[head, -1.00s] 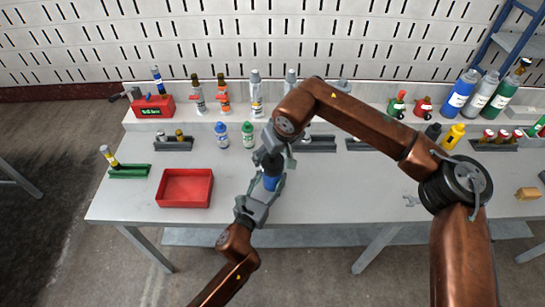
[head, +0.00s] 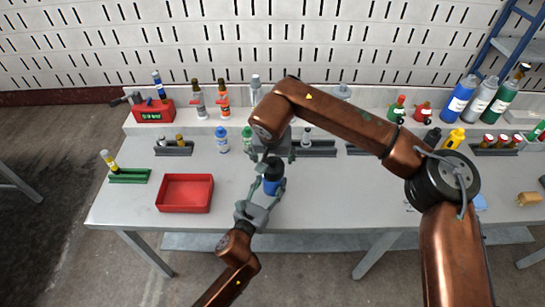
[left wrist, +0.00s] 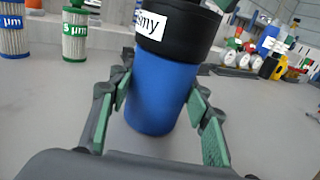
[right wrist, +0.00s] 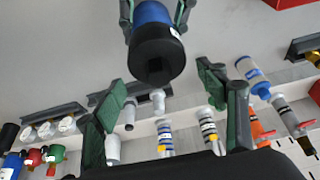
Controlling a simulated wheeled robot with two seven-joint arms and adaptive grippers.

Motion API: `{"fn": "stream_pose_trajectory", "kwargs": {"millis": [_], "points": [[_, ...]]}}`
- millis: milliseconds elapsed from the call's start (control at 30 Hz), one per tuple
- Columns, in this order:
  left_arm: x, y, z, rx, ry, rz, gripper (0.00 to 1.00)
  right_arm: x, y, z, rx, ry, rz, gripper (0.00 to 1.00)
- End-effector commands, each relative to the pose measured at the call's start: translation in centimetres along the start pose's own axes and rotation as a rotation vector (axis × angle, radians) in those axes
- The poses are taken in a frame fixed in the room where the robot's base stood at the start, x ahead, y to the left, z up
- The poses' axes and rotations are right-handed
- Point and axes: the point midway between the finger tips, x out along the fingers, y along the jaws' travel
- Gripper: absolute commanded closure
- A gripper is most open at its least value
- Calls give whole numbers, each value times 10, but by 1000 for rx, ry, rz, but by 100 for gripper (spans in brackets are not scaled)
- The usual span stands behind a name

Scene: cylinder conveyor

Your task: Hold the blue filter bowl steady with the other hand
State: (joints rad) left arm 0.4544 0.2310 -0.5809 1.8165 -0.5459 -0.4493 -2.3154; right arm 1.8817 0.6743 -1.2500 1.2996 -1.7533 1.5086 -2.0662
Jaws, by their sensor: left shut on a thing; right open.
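The blue filter bowl (head: 271,187) with its black top (head: 271,171) is upright above the front of the table. My left gripper (head: 267,193) is shut on the blue part from the near side. In the left wrist view the green finger pads sit on both sides of the blue bowl (left wrist: 160,92), and the black top (left wrist: 178,35) carries a white label, partly cut off. My right gripper (head: 272,157) is open near the black top. In the right wrist view its spread fingers (right wrist: 163,88) hold nothing, and the black top (right wrist: 156,55) is ahead of them.
A red tray (head: 185,207) is on the table to the left. Small cartridges (head: 222,139), dark holders (head: 317,149) and bottles stand behind. Large bottles (head: 460,98) are at the back right. The table between tray and bowl is clear.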

Motion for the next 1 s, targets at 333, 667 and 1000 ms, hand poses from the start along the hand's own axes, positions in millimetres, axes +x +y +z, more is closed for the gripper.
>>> {"fn": "stream_pose_trajectory", "kwargs": {"millis": [333, 667, 1000], "points": [[0, 0, 0, 0, 0, 0, 84, 10, 0, 5, -3, -1, 0, 34], [0, 0, 0, -1, 0, 0, 84, 23, 0, 10, -2, 0, -1, 34], [0, 0, 0, -1, 0, 0, 84, 23, 0, 10, -2, 0, -1, 34]]}}
